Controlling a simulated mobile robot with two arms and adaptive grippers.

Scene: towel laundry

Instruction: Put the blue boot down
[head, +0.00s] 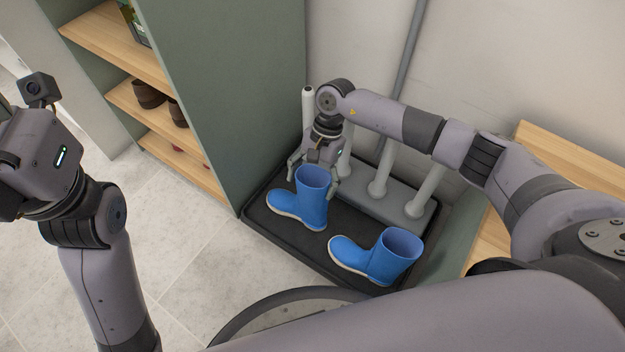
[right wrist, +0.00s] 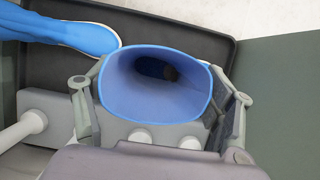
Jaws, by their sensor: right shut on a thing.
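My right gripper (head: 314,180) is shut on a blue boot (head: 313,205), with one finger on each side of its shaft. The boot is upright over the black tray (head: 262,232), toe to the left; I cannot tell whether its sole touches the tray. In the right wrist view I look down into the held boot's open top (right wrist: 155,92), between the fingers. A second blue boot (head: 384,262) stands upright at the tray's front right; part of it shows in the right wrist view (right wrist: 70,32). My left arm is at the left; its fingers are out of frame.
A grey rack with upright pegs (head: 378,186) stands at the tray's back, close behind the held boot. A green cabinet (head: 235,90) with wooden shelves holding brown shoes (head: 148,95) is to the left. A wall is behind. Tiled floor (head: 190,255) lies clear in front left.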

